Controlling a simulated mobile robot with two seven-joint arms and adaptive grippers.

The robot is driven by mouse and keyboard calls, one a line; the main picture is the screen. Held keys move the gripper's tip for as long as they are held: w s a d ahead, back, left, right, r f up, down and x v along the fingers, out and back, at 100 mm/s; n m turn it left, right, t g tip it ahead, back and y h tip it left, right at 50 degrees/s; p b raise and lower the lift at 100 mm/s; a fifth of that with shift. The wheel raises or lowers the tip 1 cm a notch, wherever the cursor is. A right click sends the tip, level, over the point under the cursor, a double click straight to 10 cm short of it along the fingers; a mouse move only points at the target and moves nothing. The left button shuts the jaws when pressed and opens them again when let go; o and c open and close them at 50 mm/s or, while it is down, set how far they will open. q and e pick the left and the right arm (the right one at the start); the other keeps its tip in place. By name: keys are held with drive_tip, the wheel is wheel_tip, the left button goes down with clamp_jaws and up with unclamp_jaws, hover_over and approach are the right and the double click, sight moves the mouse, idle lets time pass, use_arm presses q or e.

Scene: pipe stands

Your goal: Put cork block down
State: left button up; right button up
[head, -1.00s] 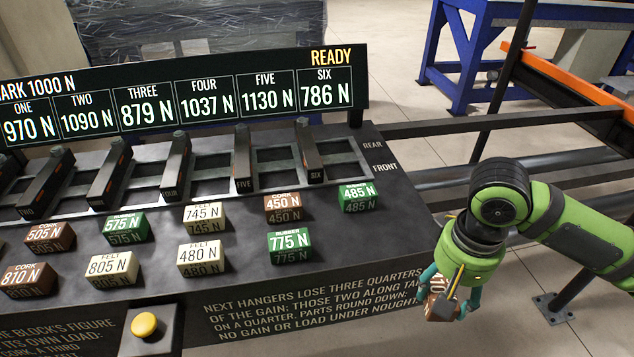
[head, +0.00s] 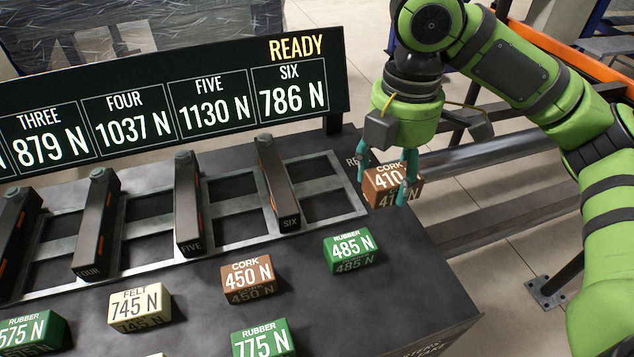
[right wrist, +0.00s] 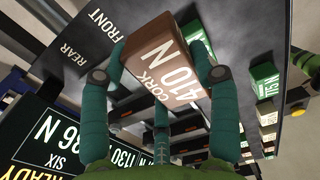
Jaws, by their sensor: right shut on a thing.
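My right gripper (head: 390,168) is shut on a brown cork block (head: 385,192) marked 410 N. It holds the block in the air near the right edge of the dark bench (head: 300,245), to the right of hanger SIX. In the right wrist view the cork block (right wrist: 158,62) sits between the teal fingers of the gripper (right wrist: 160,75), its label facing the camera. The block hides part of the REAR and FRONT lettering in the head view. My left gripper does not show as such in the head view.
Dark hangers, including FIVE (head: 188,205) and SIX (head: 277,185), stand over slotted bays. Blocks on the bench include green rubber 485 N (head: 348,250), cork 450 N (head: 248,278), felt 745 N (head: 139,308) and rubber 775 N (head: 262,341). A display board (head: 170,110) reads READY behind.

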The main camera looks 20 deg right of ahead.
wheel_tip(320, 180, down, 2)
drive_tip(key=w+a+p, duration=0.1)
drive_tip(key=w+a, duration=0.2)
drive_tip(key=p, duration=0.2)
hover_over(325, 203)
drive_tip(key=f, duration=0.4)
drive_tip(key=shift+s+d, duration=0.1)
drive_tip(key=shift+s, duration=0.15)
drive_tip(key=shift+w+f, duration=0.2)
drive_tip(key=shift+f, duration=0.4)
wheel_tip(325, 203, down, 3)
drive_tip(key=shift+f+p, duration=0.2)
drive_tip(key=shift+p, duration=0.25)
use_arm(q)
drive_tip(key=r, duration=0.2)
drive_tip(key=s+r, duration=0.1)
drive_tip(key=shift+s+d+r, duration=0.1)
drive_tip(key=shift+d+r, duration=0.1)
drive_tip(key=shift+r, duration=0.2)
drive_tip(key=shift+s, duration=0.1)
use_arm(e)
drive_tip(key=o, duration=0.7)
drive_tip(key=shift+f, duration=0.15)
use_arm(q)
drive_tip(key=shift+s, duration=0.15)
use_arm(e)
drive_tip(key=o, duration=0.4)
